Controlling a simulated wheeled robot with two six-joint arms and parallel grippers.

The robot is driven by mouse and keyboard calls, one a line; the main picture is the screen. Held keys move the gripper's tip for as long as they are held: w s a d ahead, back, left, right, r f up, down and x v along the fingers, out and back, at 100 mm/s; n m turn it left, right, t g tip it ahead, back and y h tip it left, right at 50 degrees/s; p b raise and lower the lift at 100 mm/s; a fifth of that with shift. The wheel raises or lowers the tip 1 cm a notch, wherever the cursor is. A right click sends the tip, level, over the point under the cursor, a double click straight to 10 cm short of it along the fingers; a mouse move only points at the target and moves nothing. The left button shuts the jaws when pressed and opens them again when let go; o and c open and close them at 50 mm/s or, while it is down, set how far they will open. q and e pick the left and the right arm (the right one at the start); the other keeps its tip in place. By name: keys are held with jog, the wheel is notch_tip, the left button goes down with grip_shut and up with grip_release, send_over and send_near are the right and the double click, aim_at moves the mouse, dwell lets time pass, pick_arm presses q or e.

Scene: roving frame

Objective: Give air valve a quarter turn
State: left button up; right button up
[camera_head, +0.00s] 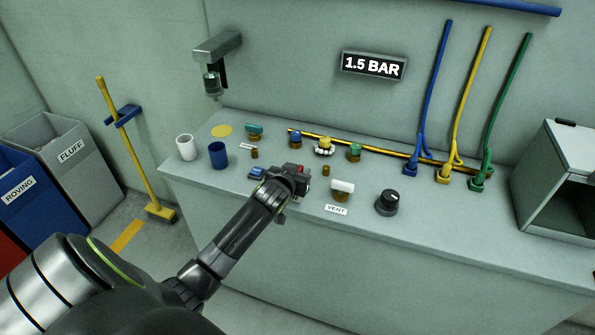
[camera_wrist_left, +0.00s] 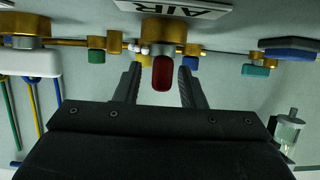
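The air valve has a red handle (camera_wrist_left: 163,73) on a brass body (camera_wrist_left: 166,33), beside a white plate reading AIR (camera_wrist_left: 178,8), in the left wrist view. In the head view only a small red part of the handle (camera_head: 299,169) shows past my gripper. My left gripper (camera_head: 288,172) is at the valve, over the bench. In the left wrist view its two fingers (camera_wrist_left: 160,68) are open, one on each side of the red handle, with a visible gap on both sides. My right gripper is in neither view.
Close by on the bench (camera_head: 440,228) are the white-handled VENT valve (camera_head: 342,188), a black knob (camera_head: 387,202), a blue-handled fitting (camera_head: 257,173) and a teal-handled valve (camera_head: 254,130). A blue cup (camera_head: 218,155) and a white cup (camera_head: 186,147) stand left. A grey cabinet (camera_head: 565,185) stands right.

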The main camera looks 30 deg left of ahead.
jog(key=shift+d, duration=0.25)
pick_arm(q)
grip_shut()
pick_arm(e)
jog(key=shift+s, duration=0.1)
